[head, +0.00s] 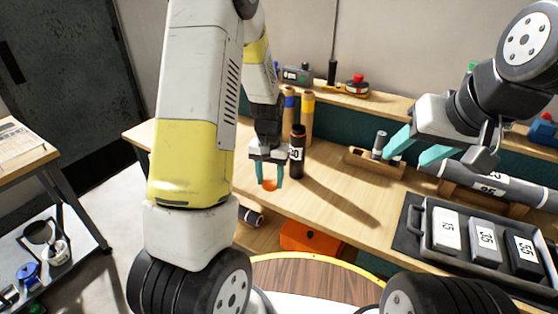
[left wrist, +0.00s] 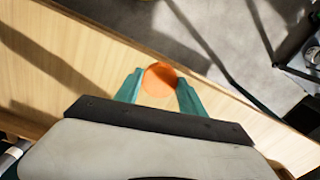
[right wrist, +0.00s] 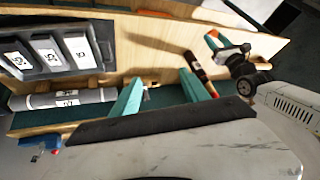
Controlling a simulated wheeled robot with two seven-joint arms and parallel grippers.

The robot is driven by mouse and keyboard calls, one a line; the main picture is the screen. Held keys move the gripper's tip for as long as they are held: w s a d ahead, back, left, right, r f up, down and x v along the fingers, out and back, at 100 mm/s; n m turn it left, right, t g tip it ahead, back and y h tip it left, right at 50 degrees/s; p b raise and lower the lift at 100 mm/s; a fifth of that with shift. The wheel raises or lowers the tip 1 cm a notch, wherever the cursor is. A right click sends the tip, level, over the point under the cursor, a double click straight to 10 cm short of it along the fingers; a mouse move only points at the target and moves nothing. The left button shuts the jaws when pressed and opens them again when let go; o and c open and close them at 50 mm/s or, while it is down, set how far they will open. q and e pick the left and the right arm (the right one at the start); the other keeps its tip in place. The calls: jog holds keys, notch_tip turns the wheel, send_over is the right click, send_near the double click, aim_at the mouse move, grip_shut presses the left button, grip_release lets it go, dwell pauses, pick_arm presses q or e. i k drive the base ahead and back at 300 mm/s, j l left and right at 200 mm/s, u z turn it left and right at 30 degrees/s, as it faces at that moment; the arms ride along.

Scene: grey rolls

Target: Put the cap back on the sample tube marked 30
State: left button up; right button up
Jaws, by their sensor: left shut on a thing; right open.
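My left gripper (head: 268,182) is shut on an orange cap (head: 269,185) above the wooden bench, near its front edge. The cap also shows between the teal fingers in the left wrist view (left wrist: 160,80). A dark sample tube (head: 296,155) with an orange band and a white label ending in 0 stands upright on the bench, just right of the left gripper; the first digit is partly hidden. It also shows in the right wrist view (right wrist: 196,68). My right gripper (head: 405,150) is open and empty above the back of the bench at the right.
A wooden rack (head: 372,162) holding a small grey tube stands at the back. A long grey roll (head: 490,182) lies on a cradle at the right. A black tray (head: 431,255) holds numbered blocks. Cardboard tubes (head: 307,120) stand behind the sample tube. The middle bench is clear.

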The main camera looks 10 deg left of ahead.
aim_at(298, 135)
jog(key=k+j+z, duration=0.15)
jog(key=j, duration=0.25)
jog(key=k+j+z, duration=0.2)
jog(key=j, duration=0.2)
jog(key=k+j+z, duration=0.15)
jog(key=j, duration=0.2)
jog(key=k+j+z, duration=0.15)
jog(key=j, duration=0.2)
